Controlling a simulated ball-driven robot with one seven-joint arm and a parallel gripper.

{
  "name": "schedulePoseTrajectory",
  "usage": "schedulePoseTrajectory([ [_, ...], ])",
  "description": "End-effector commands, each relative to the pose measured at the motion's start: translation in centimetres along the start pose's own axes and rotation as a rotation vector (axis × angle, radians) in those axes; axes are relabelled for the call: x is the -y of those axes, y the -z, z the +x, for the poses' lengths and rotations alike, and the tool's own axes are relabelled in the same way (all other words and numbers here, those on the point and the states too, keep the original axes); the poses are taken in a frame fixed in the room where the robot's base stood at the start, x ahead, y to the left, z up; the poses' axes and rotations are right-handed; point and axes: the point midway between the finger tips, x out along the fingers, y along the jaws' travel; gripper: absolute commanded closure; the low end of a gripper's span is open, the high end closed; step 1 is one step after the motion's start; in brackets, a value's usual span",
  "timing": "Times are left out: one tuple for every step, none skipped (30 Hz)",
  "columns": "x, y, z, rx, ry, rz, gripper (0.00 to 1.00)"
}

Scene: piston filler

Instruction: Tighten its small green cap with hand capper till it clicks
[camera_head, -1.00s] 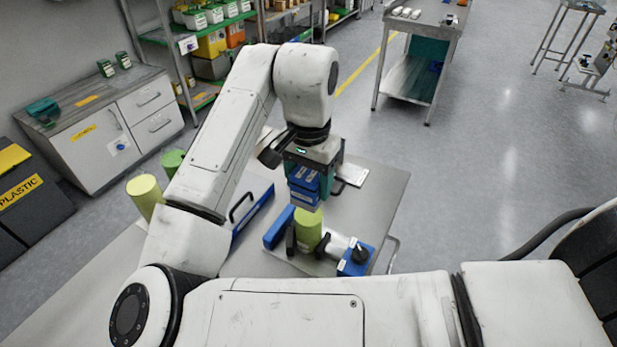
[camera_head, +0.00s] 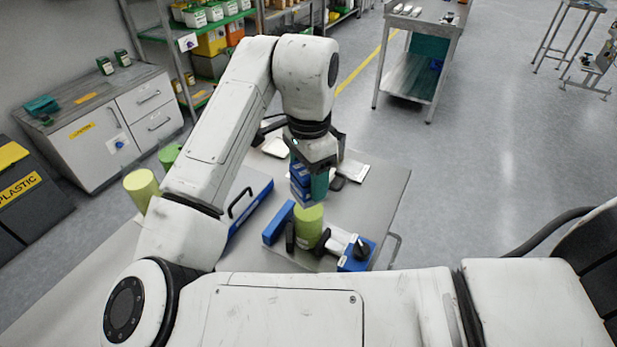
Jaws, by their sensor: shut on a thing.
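My gripper (camera_head: 318,190) points down over the table and is shut on a blue tool, the hand capper (camera_head: 300,182). The capper is just above, or at the top of, a yellow-green bottle (camera_head: 309,228). I cannot tell if they touch. The bottle stands upright in a clamp fixture with a blue block (camera_head: 278,223) on its left, dark jaws, and a blue base with a black knob (camera_head: 361,249) on its right. No small green cap can be made out; the capper and gripper hide the area over the bottle.
Two more green bottles (camera_head: 141,187) stand at the table's left, partly behind my arm. A blue tray with a black handle (camera_head: 248,208) lies left of the fixture. A white pad (camera_head: 353,171) lies behind it. The table's right part (camera_head: 385,195) is clear.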

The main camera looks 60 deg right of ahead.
Motion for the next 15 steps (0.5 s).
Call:
schedulePoseTrajectory([
  [0.01,0.0,0.12,0.0,0.001,0.044,0.81],
  [0.01,0.0,0.1,0.0,0.001,0.069,0.81],
  [0.01,0.0,0.06,0.0,0.001,0.094,0.81],
  [0.01,0.01,0.04,0.0,0.001,0.107,0.81],
  [0.0,0.01,0.01,0.0,0.001,0.116,0.81],
  [0.0,0.01,-0.02,0.0,0.0,0.122,0.81],
  [0.0,0.01,-0.03,0.0,0.0,0.124,0.81],
  [0.0,0.01,-0.05,0.0,0.0,0.124,0.81],
  [0.0,0.01,-0.05,0.0,0.0,0.123,0.81],
  [0.0,0.01,-0.05,0.0,0.0,0.123,0.81],
  [0.0,0.01,-0.05,0.0,0.0,0.122,0.81],
  [0.0,0.01,-0.05,0.0,0.0,0.122,0.81],
  [0.0,0.01,-0.04,0.0,0.0,0.123,0.81],
  [0.0,0.01,-0.02,0.0,0.0,0.128,0.81],
  [0.0,0.01,0.02,0.0,0.0,0.145,0.81],
])
